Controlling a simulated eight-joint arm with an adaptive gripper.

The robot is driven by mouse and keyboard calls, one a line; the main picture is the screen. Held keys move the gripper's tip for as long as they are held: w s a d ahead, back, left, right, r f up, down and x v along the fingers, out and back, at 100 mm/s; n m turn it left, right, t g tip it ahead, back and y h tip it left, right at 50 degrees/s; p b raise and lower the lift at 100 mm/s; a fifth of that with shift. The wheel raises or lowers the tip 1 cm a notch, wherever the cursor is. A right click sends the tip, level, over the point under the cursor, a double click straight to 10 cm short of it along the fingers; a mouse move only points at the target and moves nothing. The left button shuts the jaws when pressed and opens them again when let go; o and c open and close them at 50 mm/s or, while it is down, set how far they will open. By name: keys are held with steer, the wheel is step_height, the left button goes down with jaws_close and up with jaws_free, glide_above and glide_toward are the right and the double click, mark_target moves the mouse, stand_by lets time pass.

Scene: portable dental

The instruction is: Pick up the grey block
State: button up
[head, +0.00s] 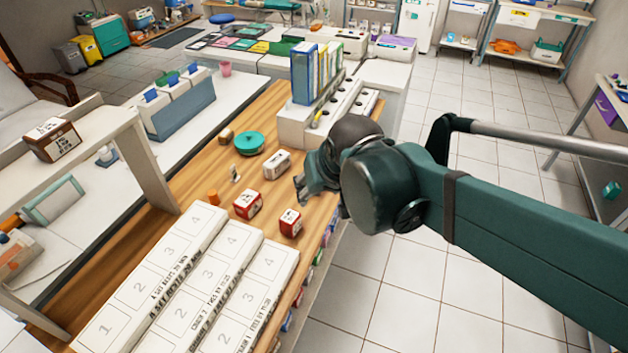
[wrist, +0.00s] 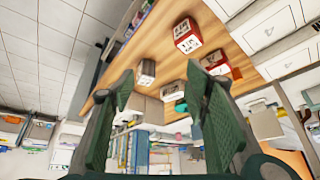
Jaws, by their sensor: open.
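Two red-and-white blocks (head: 247,204) (head: 290,222) stand nearer on the table. A teal round lid (head: 249,143) and a small orange piece (head: 213,197) lie left. White numbered trays (head: 150,270) fill the front. A white rack with upright books (head: 316,75) stands behind.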

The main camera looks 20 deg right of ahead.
steer(key=shift+w+d+f+m+g+h+p, duration=0.25)
steer(key=shift+w+d+f+m+g+p, duration=0.5)
steer(key=shift+w+f+p, duration=1.4)
steer(key=shift+w+d+f+m+g+h+p, duration=0.35)
steer(key=shift+w+d+m+p, duration=0.75)
steer(key=shift+w, duration=2.4)
steer(key=shift+w+d+f+m+g+h+p, duration=0.1)
steer(key=shift+w+d+f+m+g+p, duration=0.55)
steer(key=shift+w+f+p, duration=1.6)
steer(key=shift+w+d+r+b, duration=0.2)
steer(key=shift+w+r+b, duration=0.3)
steer(key=shift+r, duration=0.35)
steer(key=shift+w+f, duration=0.1)
steer(key=shift+x, duration=1.2)
steer(key=shift+w+f, duration=0.1)
steer(key=shift+f, duration=0.05)
steer(key=shift+w+b+x, duration=0.2)
steer(key=shift+b+x, duration=0.5)
steer(key=shift+x, duration=1.7)
